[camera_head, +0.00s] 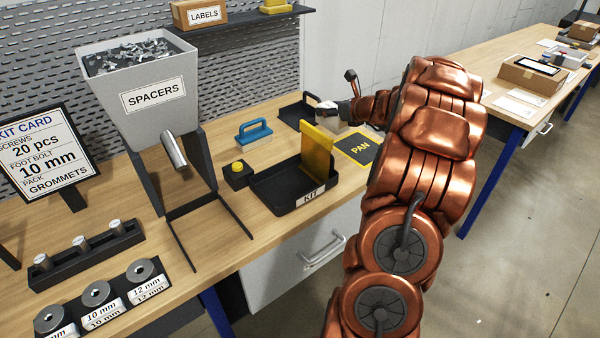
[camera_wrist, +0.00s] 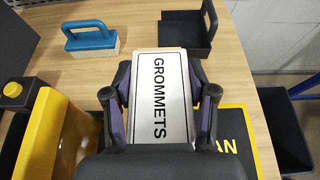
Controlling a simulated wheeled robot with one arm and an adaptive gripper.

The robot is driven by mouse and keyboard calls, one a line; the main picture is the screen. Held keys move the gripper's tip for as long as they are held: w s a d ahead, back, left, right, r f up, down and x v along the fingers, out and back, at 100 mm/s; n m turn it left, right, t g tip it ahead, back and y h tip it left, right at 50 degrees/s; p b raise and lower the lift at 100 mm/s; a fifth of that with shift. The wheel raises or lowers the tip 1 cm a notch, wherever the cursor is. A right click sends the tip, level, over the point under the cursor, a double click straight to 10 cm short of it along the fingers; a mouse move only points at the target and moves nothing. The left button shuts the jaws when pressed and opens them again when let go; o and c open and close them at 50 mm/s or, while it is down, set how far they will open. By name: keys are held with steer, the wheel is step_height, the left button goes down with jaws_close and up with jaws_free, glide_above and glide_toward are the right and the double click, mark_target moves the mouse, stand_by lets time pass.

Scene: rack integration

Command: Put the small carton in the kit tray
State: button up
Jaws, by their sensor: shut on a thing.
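The small carton (camera_wrist: 160,95), with a white top labelled GROMMETS, sits between the fingers of my gripper (camera_wrist: 160,105) in the wrist view. The fingers are shut on its two sides. In the head view my gripper (camera_head: 338,108) is near the back of the bench, and my arm partly hides it. The carton is mostly hidden there, and its height over the bench is hard to tell. The black kit tray (camera_head: 278,197), labelled KIT, stands nearer, to the left of my gripper. An upright yellow piece (camera_head: 317,150) stands at its right side.
The PAN mat (camera_head: 360,149) lies right of the tray. A black open tray (camera_wrist: 183,38), a blue-handled block (camera_head: 254,133) and a yellow button box (camera_head: 238,174) are nearby. The spacer hopper (camera_head: 150,95) stands at left.

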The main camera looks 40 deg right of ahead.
steer(key=shift+d+f+p, duration=0.15)
steer(key=shift+f+p, duration=0.35)
steer(key=shift+f, duration=4.6)
steer(key=shift+f, duration=0.15)
steer(key=o, duration=1.3)
steer(key=shift+c, duration=0.2)
